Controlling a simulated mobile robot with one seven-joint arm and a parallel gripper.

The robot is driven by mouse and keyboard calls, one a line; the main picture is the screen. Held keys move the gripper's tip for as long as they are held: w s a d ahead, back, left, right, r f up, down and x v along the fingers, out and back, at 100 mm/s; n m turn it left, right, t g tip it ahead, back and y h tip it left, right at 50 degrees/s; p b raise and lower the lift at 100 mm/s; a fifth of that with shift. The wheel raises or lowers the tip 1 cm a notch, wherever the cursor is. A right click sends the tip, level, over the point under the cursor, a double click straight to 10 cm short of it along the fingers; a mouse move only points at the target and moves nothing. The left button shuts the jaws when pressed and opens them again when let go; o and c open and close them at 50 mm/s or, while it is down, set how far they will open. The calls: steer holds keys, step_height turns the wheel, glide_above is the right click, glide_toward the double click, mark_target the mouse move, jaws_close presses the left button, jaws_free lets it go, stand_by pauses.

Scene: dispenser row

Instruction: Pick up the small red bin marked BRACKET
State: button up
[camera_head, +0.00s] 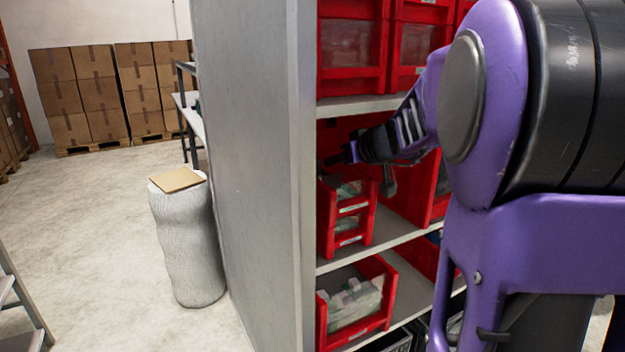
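Two small red bins sit one above the other on the middle shelf, an upper one (356,208) and a lower one (355,240). Each has a pale label strip on its front, too small to read, so I cannot tell which is marked BRACKET. Clear or pale contents show inside both. My gripper (362,168) is dark and reaches in from the right, just above and in front of the upper small bin. I cannot tell whether it touches the bin or how its fingers stand. My purple and black arm hides the right part of the shelves.
A larger red bin (384,318) with pale packets is on the shelf below. Big red bins (352,45) fill the shelf above. A grey side panel (250,150) bounds the shelves at left. A white wrapped column (187,245) and stacked cartons (95,90) stand beyond open floor.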

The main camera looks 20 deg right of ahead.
steer(key=shift+c, duration=0.3)
jaws_close()
steer(key=shift+r, duration=0.1)
stand_by(1.1)
